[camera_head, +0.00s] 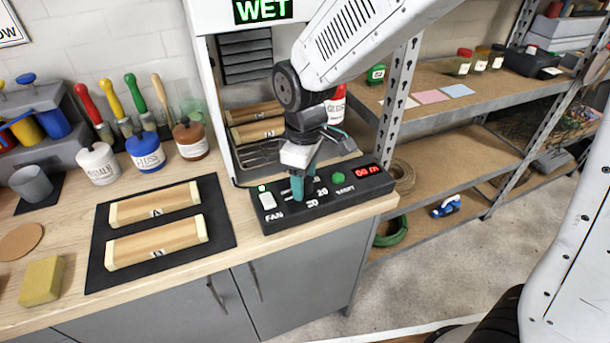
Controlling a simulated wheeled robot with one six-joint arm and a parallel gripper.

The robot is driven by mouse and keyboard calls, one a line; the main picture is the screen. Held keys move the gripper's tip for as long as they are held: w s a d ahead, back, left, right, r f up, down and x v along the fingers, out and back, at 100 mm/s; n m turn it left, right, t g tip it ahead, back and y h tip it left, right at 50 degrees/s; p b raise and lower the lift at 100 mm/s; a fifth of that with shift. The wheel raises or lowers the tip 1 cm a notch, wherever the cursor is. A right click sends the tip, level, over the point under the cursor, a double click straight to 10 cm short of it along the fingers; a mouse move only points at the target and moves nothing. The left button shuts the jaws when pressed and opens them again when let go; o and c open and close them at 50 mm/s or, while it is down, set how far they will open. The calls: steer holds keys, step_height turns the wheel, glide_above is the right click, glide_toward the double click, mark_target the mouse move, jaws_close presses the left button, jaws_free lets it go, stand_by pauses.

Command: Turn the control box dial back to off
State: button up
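The black control box (345,201) sits on the front right end of the workbench.
A white cabinet with a lit WET sign (262,10) stands behind the box, with wooden pieces inside. Two wooden blocks (155,221) lie on a black mat (222,228) to the left. A metal shelf post (393,115) rises close on the right.

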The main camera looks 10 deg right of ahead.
mark_target(305, 180)
step_height(305, 180, up, 8)
steer(key=shift+f, duration=0.1)
stand_by(0.4)
steer(key=shift+s, duration=0.1)
steer(key=s+d+r+m, duration=0.3)
steer(key=s+d+m, duration=0.3)
steer(key=s+d, duration=0.3)
steer(key=s+d+r+m+t, duration=0.1)
steer(key=s+d+r+m, duration=0.2)
steer(key=s+d+m, duration=0.3)
steer(key=s+d, duration=0.4)
steer(key=d, duration=0.2)
steer(key=shift+s, duration=0.2)
